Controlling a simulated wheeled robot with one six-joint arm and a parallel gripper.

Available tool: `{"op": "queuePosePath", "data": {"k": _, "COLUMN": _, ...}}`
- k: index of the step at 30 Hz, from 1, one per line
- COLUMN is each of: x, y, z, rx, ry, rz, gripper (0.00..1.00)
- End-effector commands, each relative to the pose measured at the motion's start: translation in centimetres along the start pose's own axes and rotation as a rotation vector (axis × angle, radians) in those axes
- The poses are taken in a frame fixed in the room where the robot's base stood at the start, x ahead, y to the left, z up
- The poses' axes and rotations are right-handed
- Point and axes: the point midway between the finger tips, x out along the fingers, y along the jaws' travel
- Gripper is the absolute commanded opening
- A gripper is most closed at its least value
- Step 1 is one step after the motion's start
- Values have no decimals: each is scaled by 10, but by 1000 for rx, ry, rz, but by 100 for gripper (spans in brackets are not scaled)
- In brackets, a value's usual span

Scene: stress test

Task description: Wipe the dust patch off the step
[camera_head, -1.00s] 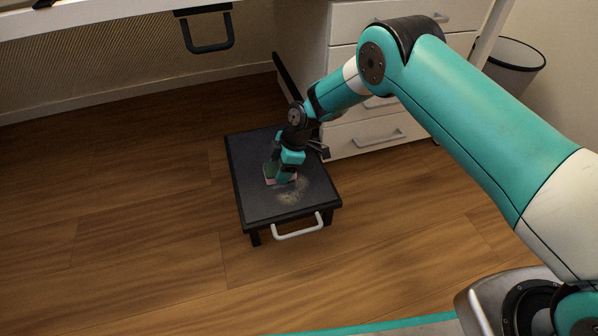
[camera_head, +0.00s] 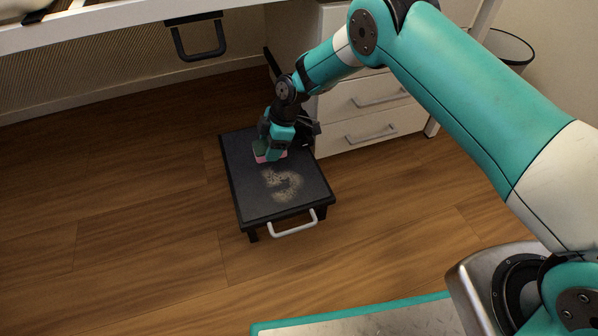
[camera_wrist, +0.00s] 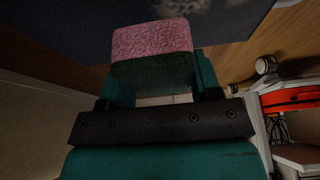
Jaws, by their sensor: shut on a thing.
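The step (camera_head: 250,200) is a low dark platform with a light handle on its near side, standing on the wood floor. A pale, speckled dust patch (camera_head: 285,186) lies on the middle of its top, curved with a darker gap in it. My gripper (camera_head: 270,151) is over the far part of the step, beyond the dust. It is shut on a pink sponge (camera_wrist: 152,39) with a dark green side; the sponge's pink edge shows low at the step top in the head view. Whether the sponge touches the step is hard to tell.
A white drawer unit (camera_head: 368,97) stands right behind the step, close to my wrist. A desk edge (camera_head: 110,25) with a dark hanging handle (camera_head: 198,53) runs across the back. A bin (camera_head: 510,48) is at the far right. Floor left of the step is clear.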

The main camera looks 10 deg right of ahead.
Motion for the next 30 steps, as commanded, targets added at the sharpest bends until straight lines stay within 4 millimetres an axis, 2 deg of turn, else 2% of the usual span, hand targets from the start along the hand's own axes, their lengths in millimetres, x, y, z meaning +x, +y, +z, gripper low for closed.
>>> {"op": "queuePosePath", "data": {"k": 4, "x": -11, "y": 0, "z": -4, "rx": 1, "ry": 0, "rz": 1, "gripper": 36}}
{"op": "queuePosePath", "data": {"k": 17, "x": -13, "y": 0, "z": -4, "rx": 3, "ry": 0, "rz": 1, "gripper": 36}}
{"op": "queuePosePath", "data": {"k": 20, "x": -19, "y": 0, "z": -1, "rx": 34, "ry": 0, "rz": 13, "gripper": 36}}
{"op": "queuePosePath", "data": {"k": 23, "x": -38, "y": 1, "z": 9, "rx": 133, "ry": 0, "rz": 55, "gripper": 36}}
{"op": "queuePosePath", "data": {"k": 26, "x": -68, "y": -1, "z": 28, "rx": 313, "ry": -1, "rz": 129, "gripper": 36}}
{"op": "queuePosePath", "data": {"k": 30, "x": -128, "y": -13, "z": 70, "rx": 673, "ry": -2, "rz": 279, "gripper": 36}}
